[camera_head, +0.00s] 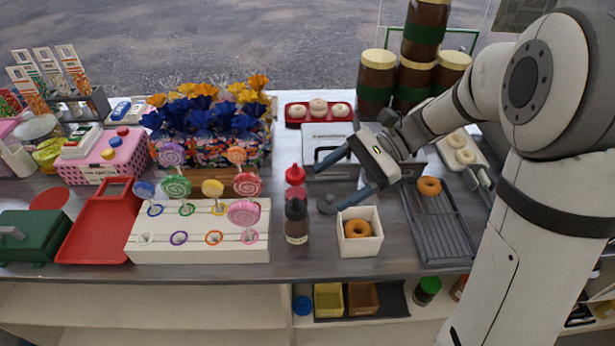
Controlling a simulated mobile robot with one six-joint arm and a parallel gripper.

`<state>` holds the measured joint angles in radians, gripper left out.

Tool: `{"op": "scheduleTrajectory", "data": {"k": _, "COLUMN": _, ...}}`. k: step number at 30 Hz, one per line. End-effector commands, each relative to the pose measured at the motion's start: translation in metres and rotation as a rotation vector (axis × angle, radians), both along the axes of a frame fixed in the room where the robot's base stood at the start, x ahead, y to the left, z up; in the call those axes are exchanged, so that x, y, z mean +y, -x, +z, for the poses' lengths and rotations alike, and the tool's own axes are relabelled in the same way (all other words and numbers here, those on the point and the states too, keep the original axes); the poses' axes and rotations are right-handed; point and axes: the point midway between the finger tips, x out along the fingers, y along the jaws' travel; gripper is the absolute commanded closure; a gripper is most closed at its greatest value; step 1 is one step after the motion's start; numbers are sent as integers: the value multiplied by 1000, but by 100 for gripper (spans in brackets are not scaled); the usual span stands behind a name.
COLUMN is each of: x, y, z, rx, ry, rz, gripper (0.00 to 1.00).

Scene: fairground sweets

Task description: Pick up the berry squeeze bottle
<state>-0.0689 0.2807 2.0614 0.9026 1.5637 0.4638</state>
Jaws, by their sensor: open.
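A red squeeze bottle (295,175) with a pointed cap, which looks like the berry one, stands upright on the counter in the middle of the head view. A dark brown bottle (296,222) with a label stands in front of it and hides its lower part. My gripper (329,186) is to the right of the red bottle, its two blue-grey fingers spread apart and pointing left toward it. The jaws are open with nothing held between them. A visible gap separates the fingertips from the red bottle.
A white lollipop stand (200,254) is left of the bottles. A white box (361,244) with a donut stands right of them, below my gripper. A wire rack (441,235) lies further right. Stacked jars (376,80) stand behind.

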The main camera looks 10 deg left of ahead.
Motion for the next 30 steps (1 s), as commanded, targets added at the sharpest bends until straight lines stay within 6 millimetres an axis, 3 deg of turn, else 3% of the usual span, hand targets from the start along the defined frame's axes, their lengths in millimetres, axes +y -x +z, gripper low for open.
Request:
{"op": "scheduleTrajectory", "data": {"k": 1, "x": 10, "y": -14, "z": -8, "rx": 88, "ry": -52, "rz": -26, "gripper": 27}}
{"op": "scheduleTrajectory", "data": {"k": 6, "x": 31, "y": -49, "z": -12, "rx": 303, "ry": -202, "rz": -91, "gripper": 27}}
{"op": "scheduleTrajectory", "data": {"k": 12, "x": 39, "y": -69, "z": -16, "rx": 412, "ry": -285, "rz": -119, "gripper": 27}}
{"op": "scheduleTrajectory", "data": {"k": 17, "x": 40, "y": -71, "z": -37, "rx": 428, "ry": -293, "rz": -123, "gripper": 27}}
{"op": "scheduleTrajectory", "data": {"k": 26, "x": 40, "y": -70, "z": -99, "rx": 425, "ry": -292, "rz": -122, "gripper": 27}}
{"op": "scheduleTrajectory", "data": {"k": 30, "x": 58, "y": -60, "z": -94, "rx": 420, "ry": -291, "rz": -118, "gripper": 27}}
